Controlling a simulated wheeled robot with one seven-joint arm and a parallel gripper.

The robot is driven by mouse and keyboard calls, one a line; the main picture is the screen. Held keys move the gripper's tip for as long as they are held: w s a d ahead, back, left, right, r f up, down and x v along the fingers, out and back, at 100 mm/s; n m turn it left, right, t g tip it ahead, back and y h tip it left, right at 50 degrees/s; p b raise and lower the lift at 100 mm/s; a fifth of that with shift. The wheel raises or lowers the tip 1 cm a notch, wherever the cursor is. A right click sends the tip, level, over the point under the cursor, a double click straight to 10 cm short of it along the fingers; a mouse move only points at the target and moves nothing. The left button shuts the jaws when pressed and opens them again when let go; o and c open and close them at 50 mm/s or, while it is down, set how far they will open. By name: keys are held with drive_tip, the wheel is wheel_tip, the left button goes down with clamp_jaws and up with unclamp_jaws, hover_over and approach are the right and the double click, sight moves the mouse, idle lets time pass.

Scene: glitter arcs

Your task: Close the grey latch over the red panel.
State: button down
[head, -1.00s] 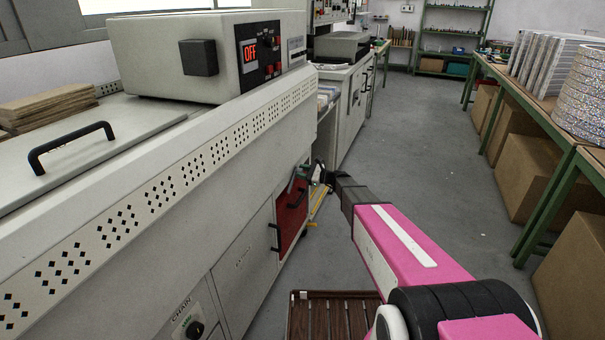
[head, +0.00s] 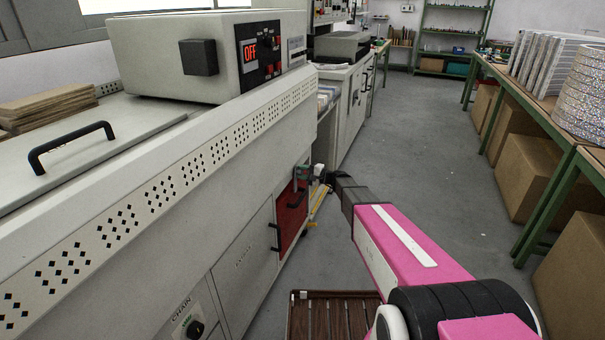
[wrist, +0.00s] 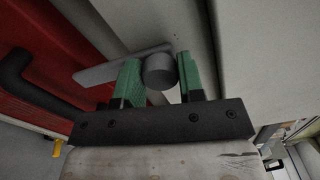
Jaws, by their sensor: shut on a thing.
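The red panel (head: 292,208) is in the side of the long light-grey machine, low beside my gripper. It has a black handle (wrist: 25,75), and it fills the left of the wrist view (wrist: 75,42). The grey latch (wrist: 110,66) is a flat bar with a round grey knob (wrist: 159,72). In the wrist view the bar slants left from the knob, its far end in front of the red panel. My gripper (wrist: 160,80) has its green fingers on both sides of the knob, shut on it. In the head view my gripper (head: 306,173) is at the panel's upper edge; the latch is small there.
A brown slatted crate or pallet (head: 330,312) lies on the floor below my arm. A control box (head: 205,58) reading OFF stands on the machine. The aisle floor (head: 420,130) is clear; a green-framed bench (head: 540,105) with cardboard boxes lines the right.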

drive_tip(key=shift+s+n, duration=0.1)
drive_tip(key=shift+n, duration=0.5)
drive_tip(key=c, duration=0.7)
unclamp_jaws()
drive_tip(key=shift+c, duration=0.2)
drive_tip(key=v, duration=1)
drive_tip(key=shift+d, duration=0.4)
drive_tip(key=shift+s, duration=0.1)
drive_tip(key=shift+s, duration=0.1)
